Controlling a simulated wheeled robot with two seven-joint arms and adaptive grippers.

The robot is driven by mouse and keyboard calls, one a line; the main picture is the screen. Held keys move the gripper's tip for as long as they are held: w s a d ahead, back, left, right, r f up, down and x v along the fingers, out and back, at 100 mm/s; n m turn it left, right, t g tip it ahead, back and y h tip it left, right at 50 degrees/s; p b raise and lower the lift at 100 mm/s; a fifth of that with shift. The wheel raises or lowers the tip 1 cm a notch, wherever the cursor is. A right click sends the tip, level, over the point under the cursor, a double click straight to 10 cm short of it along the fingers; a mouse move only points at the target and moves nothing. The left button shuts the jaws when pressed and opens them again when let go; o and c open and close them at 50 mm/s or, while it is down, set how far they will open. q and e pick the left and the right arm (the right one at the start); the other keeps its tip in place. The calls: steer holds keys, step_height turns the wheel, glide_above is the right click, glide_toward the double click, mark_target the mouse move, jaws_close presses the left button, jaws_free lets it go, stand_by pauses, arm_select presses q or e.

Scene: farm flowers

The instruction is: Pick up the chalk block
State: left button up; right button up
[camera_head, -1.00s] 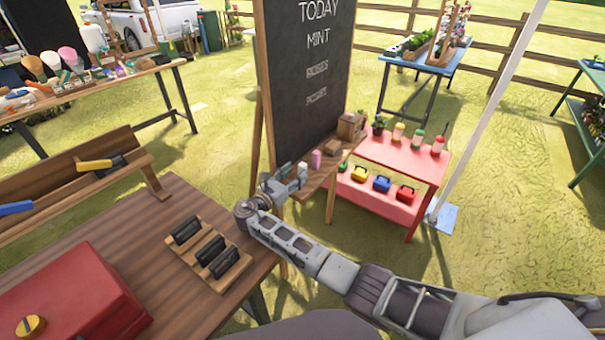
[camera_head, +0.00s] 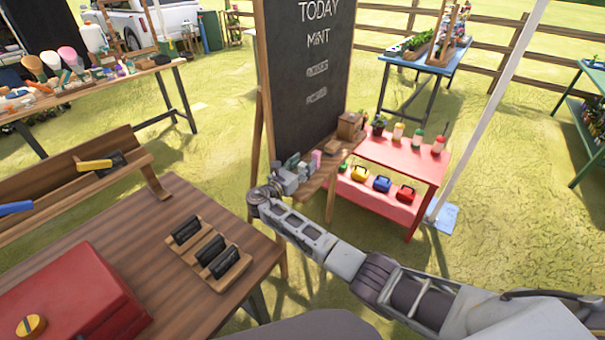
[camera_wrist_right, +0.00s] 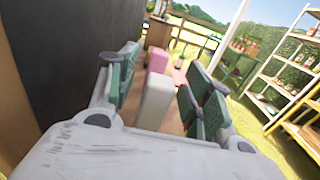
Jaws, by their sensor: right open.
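The chalkboard's wooden ledge (camera_head: 318,181) carries two upright chalk blocks. A pink block (camera_head: 317,158) stands farther along; it also shows in the right wrist view (camera_wrist_right: 158,60). A white block (camera_wrist_right: 155,101) stands nearer, between the open fingers of my right gripper (camera_wrist_right: 163,68), with a gap visible on the right side. In the head view my right gripper (camera_head: 290,168) is at the near end of the ledge, partly covering the white block. My left gripper is not in view.
The chalkboard (camera_head: 305,80) rises close beside my right gripper. A small wooden box (camera_head: 350,126) sits at the ledge's far end. A red table (camera_head: 420,160) with bottles and toolboxes stands to the right. A brown table (camera_head: 165,215) is at the left.

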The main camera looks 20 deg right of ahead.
stand_by(0.3)
jaws_close()
steer(key=shift+r, duration=0.15)
